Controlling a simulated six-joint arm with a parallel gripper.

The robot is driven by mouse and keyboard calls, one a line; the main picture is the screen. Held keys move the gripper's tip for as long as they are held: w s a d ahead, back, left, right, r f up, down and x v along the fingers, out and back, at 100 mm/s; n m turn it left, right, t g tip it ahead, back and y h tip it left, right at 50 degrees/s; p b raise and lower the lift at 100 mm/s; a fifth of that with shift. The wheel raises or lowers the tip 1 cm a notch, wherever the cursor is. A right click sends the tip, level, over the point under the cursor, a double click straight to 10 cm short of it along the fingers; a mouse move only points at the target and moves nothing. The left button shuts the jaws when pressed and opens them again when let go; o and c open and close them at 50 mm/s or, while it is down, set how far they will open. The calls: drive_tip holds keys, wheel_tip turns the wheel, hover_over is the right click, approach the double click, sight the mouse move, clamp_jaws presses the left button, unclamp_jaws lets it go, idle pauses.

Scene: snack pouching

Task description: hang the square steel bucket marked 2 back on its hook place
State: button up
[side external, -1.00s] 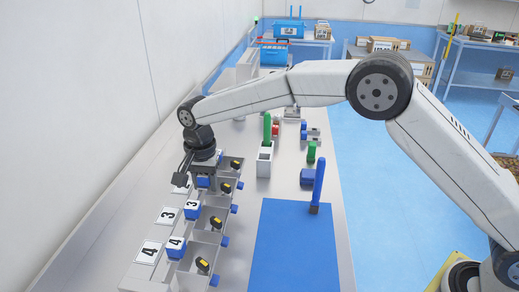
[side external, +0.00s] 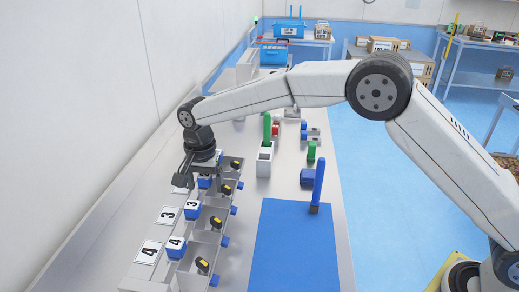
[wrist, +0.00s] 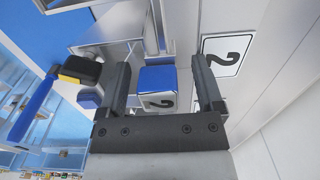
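The steel bucket marked 2 (side external: 214,197) is in the row of square buckets along the wall-side rail. Its blue and white block marked 2 (wrist: 157,102) shows between my fingers in the wrist view. Part of the steel bucket wall (wrist: 113,48) shows beside it. My gripper (wrist: 161,66) is open, its fingers on either side of the block, with a clear gap on the right. The "2" placard (wrist: 227,54) lies just right of my right finger. In the side view my gripper (side external: 193,172) is over the block and partly hides it. I cannot tell whether the bucket is fully seated on its hook.
Buckets marked 3 (side external: 207,222) and 4 (side external: 190,262) stand nearer the camera, with black and yellow handles in them. A blue mat (side external: 293,250), a blue upright handle (side external: 318,180) and a white holder (side external: 264,165) are to the right. The wall is close on the left.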

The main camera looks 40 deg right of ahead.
drive_tip(key=shift+r, duration=3.9)
drive_tip(key=shift+d, duration=0.15)
drive_tip(key=s+d, duration=0.1)
drive_tip(key=d, duration=0.1)
drive_tip(key=s+d+f+n, duration=0.1)
drive_tip(key=d, duration=0.1)
drive_tip(key=s+d+n, duration=0.1)
drive_tip(key=d, duration=0.1)
drive_tip(key=shift+d+f+t, duration=0.3)
drive_tip(key=shift+d+f, duration=0.05)
drive_tip(key=s+d+f+n+t, duration=0.1)
drive_tip(key=s+d+f+n, duration=0.2)
drive_tip(key=s+d, duration=0.4)
drive_tip(key=s+d+f+n+t, duration=0.1)
drive_tip(key=s+d+f+n, duration=0.3)
drive_tip(key=s+d, duration=0.4)
drive_tip(key=s+f, duration=0.1)
drive_tip(key=s, duration=0.6)
drive_tip(key=shift+s+d, duration=0.2)
drive_tip(key=shift+d, duration=0.05)
